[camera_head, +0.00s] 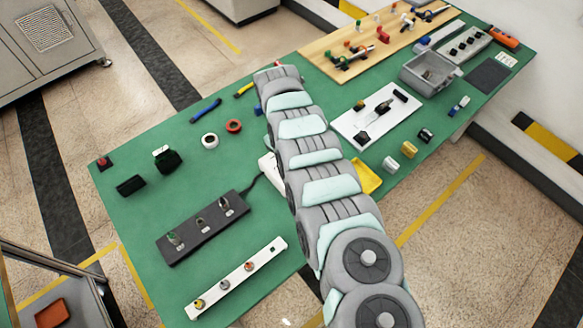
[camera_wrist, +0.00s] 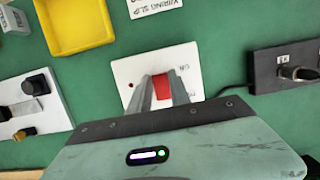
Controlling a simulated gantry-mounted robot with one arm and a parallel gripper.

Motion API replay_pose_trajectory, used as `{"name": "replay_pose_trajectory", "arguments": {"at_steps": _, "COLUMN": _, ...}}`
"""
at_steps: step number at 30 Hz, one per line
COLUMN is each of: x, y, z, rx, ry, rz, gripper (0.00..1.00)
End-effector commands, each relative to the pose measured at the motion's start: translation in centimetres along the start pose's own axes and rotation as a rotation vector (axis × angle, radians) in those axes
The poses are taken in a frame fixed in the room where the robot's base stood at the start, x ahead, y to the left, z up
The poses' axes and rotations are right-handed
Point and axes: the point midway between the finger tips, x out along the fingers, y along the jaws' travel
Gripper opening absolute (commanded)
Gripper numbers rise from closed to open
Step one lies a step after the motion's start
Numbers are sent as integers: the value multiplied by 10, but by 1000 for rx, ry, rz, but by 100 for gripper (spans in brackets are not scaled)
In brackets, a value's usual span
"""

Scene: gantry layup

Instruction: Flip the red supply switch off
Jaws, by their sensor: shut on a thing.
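The red supply switch (camera_wrist: 163,90) is a red rocker on a white plate (camera_wrist: 193,60) in the wrist view. My gripper (camera_wrist: 160,78) is over the plate, with one finger on each side of the red rocker, and is shut on it. The fingers hide the rocker's sides, and I cannot tell clearly which way it is tilted. In the head view my arm covers the switch and my gripper; only an edge of the white plate (camera_head: 267,166) shows beside the arm.
A black panel (camera_wrist: 262,70) with a cable lies to the right of the plate in the wrist view. A yellow tray (camera_wrist: 72,48) and a white panel with black knobs (camera_wrist: 45,110) lie to the left. The green table (camera_head: 130,210) has bare room at its left.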

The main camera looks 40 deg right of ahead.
Motion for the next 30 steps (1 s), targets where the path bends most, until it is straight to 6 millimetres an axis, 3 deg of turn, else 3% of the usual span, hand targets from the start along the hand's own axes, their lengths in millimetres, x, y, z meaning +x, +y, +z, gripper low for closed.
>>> {"name": "replay_pose_trajectory", "arguments": {"at_steps": 11, "x": -3, "y": 0, "z": 1, "rx": 2, "ry": -7, "rz": -2, "gripper": 0}}
{"name": "replay_pose_trajectory", "arguments": {"at_steps": 12, "x": -4, "y": 0, "z": 1, "rx": 2, "ry": -7, "rz": -2, "gripper": 26}}
{"name": "replay_pose_trajectory", "arguments": {"at_steps": 19, "x": -3, "y": 0, "z": 0, "rx": 1, "ry": -5, "rz": -2, "gripper": 45}}
{"name": "replay_pose_trajectory", "arguments": {"at_steps": 30, "x": -10, "y": -1, "z": 0, "rx": 0, "ry": -3, "rz": -1, "gripper": 45}}
